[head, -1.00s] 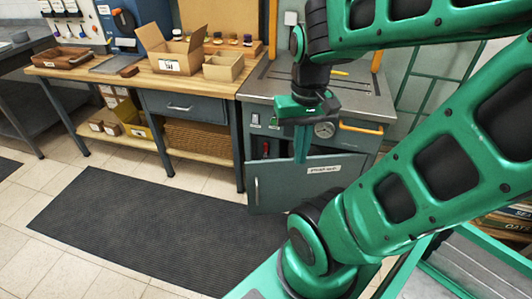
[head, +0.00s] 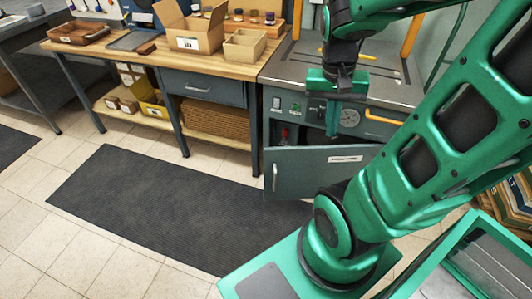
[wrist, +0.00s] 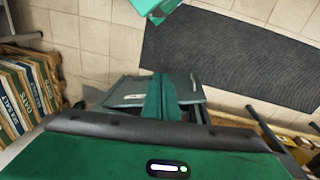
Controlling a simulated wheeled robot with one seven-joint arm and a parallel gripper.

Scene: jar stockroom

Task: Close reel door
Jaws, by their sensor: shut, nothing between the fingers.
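The reel door (head: 310,178) is a grey-blue panel with a white label and an upright handle (head: 275,178) at its left edge. It stands open in front of the grey cabinet (head: 282,103), with part of the dark interior showing above it. The door also shows in the wrist view (wrist: 135,92). My gripper (head: 332,132) is shut and empty, pointing down behind the door's top edge. In the wrist view its green fingers (wrist: 168,100) overlap the door; I cannot tell whether they touch it.
A red item (head: 284,134) shows inside the cabinet. An orange bar handle (head: 384,118) and a round gauge (head: 348,117) are on its front. A wooden workbench (head: 160,58) with boxes stands left. A dark mat (head: 150,205) covers clear floor.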

